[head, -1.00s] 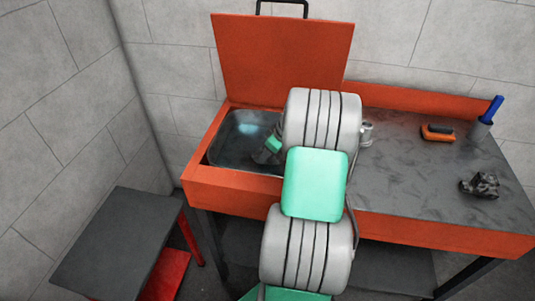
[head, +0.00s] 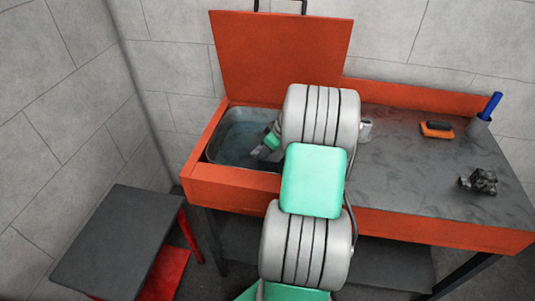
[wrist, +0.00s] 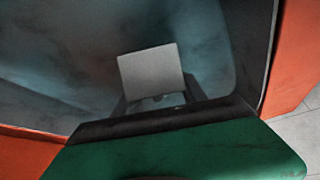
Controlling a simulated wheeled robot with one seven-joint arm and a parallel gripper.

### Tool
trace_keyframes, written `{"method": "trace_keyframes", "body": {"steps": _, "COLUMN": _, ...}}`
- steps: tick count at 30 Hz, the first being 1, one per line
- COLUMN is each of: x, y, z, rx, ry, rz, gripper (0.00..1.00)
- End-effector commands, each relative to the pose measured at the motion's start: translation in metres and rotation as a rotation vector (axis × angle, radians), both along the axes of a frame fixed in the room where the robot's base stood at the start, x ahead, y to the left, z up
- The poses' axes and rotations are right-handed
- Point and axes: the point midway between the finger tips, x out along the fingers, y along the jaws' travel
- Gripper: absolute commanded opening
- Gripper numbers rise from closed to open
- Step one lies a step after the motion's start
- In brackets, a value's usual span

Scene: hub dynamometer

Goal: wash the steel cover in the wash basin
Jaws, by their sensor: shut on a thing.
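The wash basin (head: 230,133) is sunk in the left end of the orange bench, and bluish water shows in it. My gripper (head: 259,153) reaches down into the basin's right side, partly hidden behind my arm. In the wrist view, the dark fingers of my gripper (wrist: 160,97) are shut on a flat, pale grey, squarish plate, which looks like the steel cover (wrist: 152,70). The cover is over or in the basin; I cannot tell how deep it sits. My arm hides it in the head view.
The orange lid (head: 282,55) stands raised behind the basin. On the grey worktop are an orange-and-black brush-like item (head: 437,129), a cup with a blue-handled tool (head: 480,124) and a dark metal part (head: 479,181). A dark-topped stool (head: 118,240) stands at left.

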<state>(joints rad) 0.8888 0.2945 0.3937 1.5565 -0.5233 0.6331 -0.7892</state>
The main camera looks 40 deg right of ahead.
Motion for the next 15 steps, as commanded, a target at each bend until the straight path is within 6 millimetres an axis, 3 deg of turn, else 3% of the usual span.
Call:
{"method": "trace_keyframes", "body": {"steps": 5, "x": 0.000, "y": 0.000, "z": 0.006, "rx": -0.001, "ry": -0.001, "rz": 0.000, "gripper": 0.00}}
{"method": "trace_keyframes", "body": {"steps": 15, "x": 0.001, "y": 0.000, "z": 0.038, "rx": -0.002, "ry": -0.003, "rz": 0.000, "gripper": 0.00}}
